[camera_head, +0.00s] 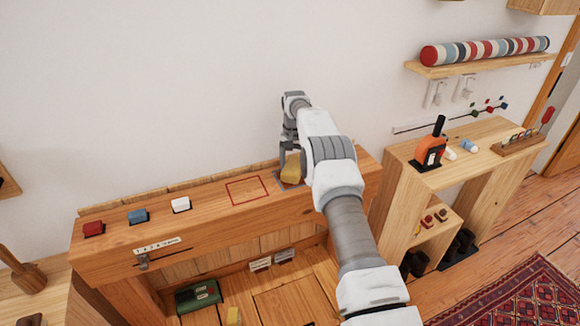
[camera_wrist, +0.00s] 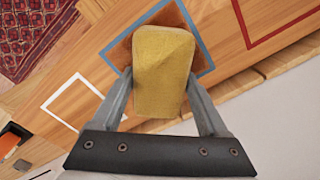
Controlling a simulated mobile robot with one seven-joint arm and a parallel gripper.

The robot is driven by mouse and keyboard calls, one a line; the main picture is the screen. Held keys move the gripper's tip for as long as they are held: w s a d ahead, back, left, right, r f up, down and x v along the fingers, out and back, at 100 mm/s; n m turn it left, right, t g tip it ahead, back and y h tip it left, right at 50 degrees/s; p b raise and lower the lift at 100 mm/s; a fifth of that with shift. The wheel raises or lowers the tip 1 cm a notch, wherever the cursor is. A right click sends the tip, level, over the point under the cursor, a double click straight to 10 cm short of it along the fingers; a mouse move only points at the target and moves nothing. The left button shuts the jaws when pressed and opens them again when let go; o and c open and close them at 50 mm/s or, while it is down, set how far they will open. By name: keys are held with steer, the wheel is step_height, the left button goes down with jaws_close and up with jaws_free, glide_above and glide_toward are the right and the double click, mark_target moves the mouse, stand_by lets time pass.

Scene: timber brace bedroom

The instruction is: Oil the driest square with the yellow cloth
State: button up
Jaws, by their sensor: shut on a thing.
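The yellow cloth (camera_wrist: 162,75) is a block-like pad held between the fingers of my gripper (camera_wrist: 160,95). In the head view the cloth (camera_head: 293,169) is at the right part of the wooden shelf top, under my gripper (camera_head: 291,150). The cloth covers much of a blue-outlined square (camera_wrist: 200,35) whose wood looks reddish brown around the cloth. I cannot tell whether the cloth touches the wood. A red-outlined square (camera_head: 247,191) lies to the left in the head view. A white-outlined square (camera_wrist: 72,100) shows in the wrist view; my arm hides it in the head view.
An orange tool (camera_head: 431,147) stands on the right-hand cabinet. The wall is close behind the shelf.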

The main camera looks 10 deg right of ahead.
steer(key=shift+w+d, duration=0.15)
steer(key=shift+d, duration=0.6)
steer(key=shift+w+d, duration=0.1)
steer(key=shift+d, duration=0.6)
steer(key=shift+s+a+f+b, duration=0.1)
steer(key=shift+s+a+b, duration=0.1)
steer(key=shift+a, duration=0.6)
steer(key=shift+s+a+r+b, duration=0.1)
steer(key=shift+a+b, duration=0.05)
steer(key=shift+a, duration=0.6)
steer(key=shift+s+a+f+b, duration=0.1)
steer(key=shift+s+a+b, duration=0.1)
steer(key=shift+a, duration=0.6)
steer(key=shift+s+a, duration=0.2)
steer(key=shift+a, duration=0.95)
steer(key=shift+r, duration=0.2)
steer(key=shift+r+p, duration=1.75)
steer(key=shift+r, duration=1.2)
step_height(320, 180, up, 3)
steer(key=shift+p, duration=1.25)
steer(key=shift+d, duration=0.1)
